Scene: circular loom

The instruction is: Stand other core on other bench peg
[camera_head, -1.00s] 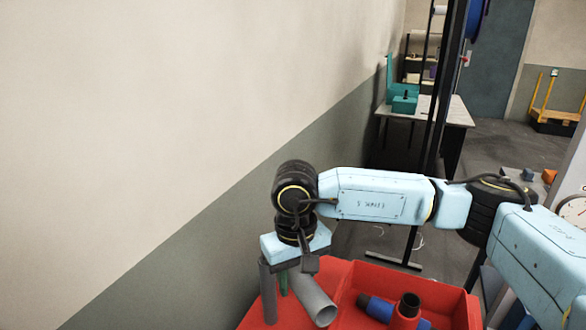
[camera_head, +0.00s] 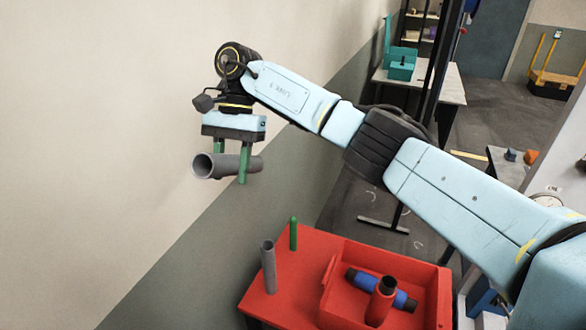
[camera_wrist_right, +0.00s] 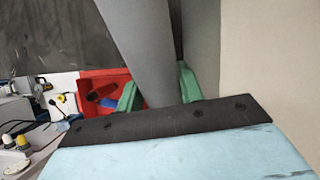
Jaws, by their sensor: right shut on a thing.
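My right gripper (camera_head: 232,162) is shut on a grey tube-shaped core (camera_head: 212,166), held high above the red bench and lying roughly level, its open end to the left. In the right wrist view the core (camera_wrist_right: 143,50) passes between the green fingers. On the red bench (camera_head: 285,285) a green peg (camera_head: 293,234) stands bare and upright. Another grey core (camera_head: 268,268) stands upright to its left; any peg inside it is hidden. My left gripper is not in view.
A red bin (camera_head: 440,305) on the bench's right side holds a blue tube (camera_head: 358,277) and a red tube (camera_head: 381,300) with dark ends. A wall (camera_head: 120,120) runs along the left. A table with a teal box (camera_head: 402,65) stands farther back.

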